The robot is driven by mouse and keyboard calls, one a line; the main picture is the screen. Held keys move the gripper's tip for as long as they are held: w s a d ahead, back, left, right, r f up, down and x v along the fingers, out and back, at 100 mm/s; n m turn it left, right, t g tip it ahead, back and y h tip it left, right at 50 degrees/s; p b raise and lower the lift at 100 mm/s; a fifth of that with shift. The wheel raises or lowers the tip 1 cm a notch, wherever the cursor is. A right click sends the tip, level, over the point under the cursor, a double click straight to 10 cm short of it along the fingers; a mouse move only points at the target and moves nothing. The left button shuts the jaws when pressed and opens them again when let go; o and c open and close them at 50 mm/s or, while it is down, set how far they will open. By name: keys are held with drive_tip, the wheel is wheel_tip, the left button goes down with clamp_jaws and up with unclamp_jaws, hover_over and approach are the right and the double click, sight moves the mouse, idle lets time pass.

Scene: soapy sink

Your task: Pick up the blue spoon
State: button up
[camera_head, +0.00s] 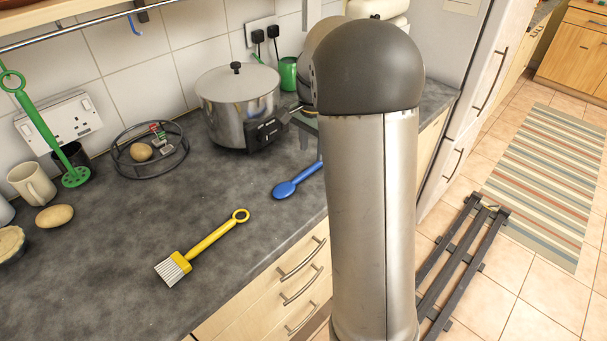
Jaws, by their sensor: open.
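The blue spoon (285,189) lies flat on the dark grey worktop, right of the yellow brush. Its bowl points to the lower left. Its handle runs to the upper right, and its end is hidden behind my upright arm link. My gripper (292,118) shows as dark parts beside the steel pot, left of my arm link. It is partly hidden and small in the picture. It is open, above and behind the spoon and apart from it, and I see nothing held in it.
A lidded steel pot (225,100) stands behind the spoon. A yellow brush (210,240) lies to its left front. A wire rack (125,163), a mug (31,183) and a green masher (45,130) are farther left. The worktop's front edge is close to the spoon.

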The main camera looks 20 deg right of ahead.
sight(313, 166)
drive_tip(key=shift+d+f+p, duration=0.1)
drive_tip(key=shift+f+p, duration=0.35)
drive_tip(key=shift+f, duration=2.35)
clamp_jaws()
